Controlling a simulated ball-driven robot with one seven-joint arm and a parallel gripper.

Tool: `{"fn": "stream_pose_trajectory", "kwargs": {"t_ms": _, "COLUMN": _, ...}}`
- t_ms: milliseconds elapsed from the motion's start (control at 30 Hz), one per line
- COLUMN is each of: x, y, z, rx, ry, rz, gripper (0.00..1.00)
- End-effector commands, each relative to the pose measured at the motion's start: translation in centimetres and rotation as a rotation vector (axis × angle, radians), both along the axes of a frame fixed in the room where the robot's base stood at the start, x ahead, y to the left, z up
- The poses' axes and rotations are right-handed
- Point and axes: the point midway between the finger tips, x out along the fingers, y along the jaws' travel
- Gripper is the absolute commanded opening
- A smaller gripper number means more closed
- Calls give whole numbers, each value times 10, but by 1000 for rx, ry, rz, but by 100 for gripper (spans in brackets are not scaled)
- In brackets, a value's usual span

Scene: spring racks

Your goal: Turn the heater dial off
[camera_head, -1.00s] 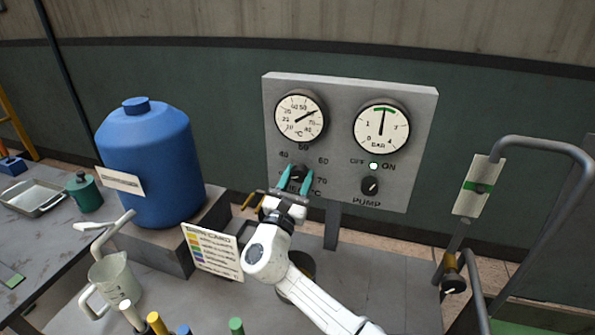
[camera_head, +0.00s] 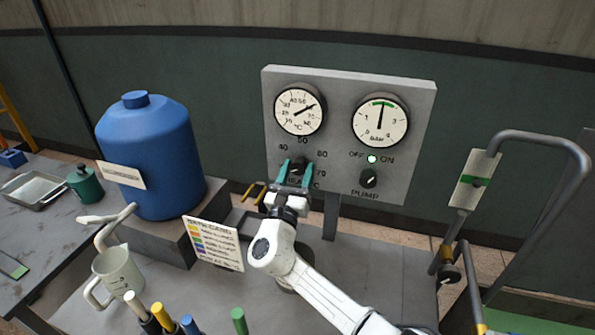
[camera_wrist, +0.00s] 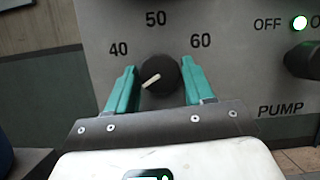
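The heater dial is a black round knob (camera_wrist: 158,76) on the grey control panel (camera_head: 340,88), with numbers 40, 50 and 60 around it. In the wrist view its white pointer line runs between lower left and upper right. My gripper (camera_wrist: 158,92) has its two teal fingers open, one on each side of the knob, with visible gaps between fingers and knob. In the head view my gripper (camera_head: 294,172) is at the panel's lower left and partly covers the dial (camera_head: 299,165). The temperature gauge (camera_head: 299,109) above has its needle pointing to the upper right.
The pump knob (camera_head: 369,178) with a lit green lamp (camera_head: 372,159) is right of the dial. A bar gauge (camera_head: 380,121) is above it. A blue tank (camera_head: 152,157), a label card (camera_head: 213,243) and a jug (camera_head: 117,273) stand to the left. A bent metal pipe (camera_head: 560,220) is at right.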

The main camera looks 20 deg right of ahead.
Motion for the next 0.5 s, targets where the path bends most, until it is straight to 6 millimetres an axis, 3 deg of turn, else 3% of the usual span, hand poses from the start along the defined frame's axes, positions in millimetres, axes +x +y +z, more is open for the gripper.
{"fn": "stream_pose_trajectory", "kwargs": {"t_ms": 167, "x": 0, "y": 0, "z": 1, "rx": 0, "ry": -3, "rz": -1, "gripper": 69}}
{"fn": "stream_pose_trajectory", "kwargs": {"t_ms": 500, "x": -6, "y": 4, "z": -3, "rx": 2, "ry": -4, "rz": -1, "gripper": 69}}
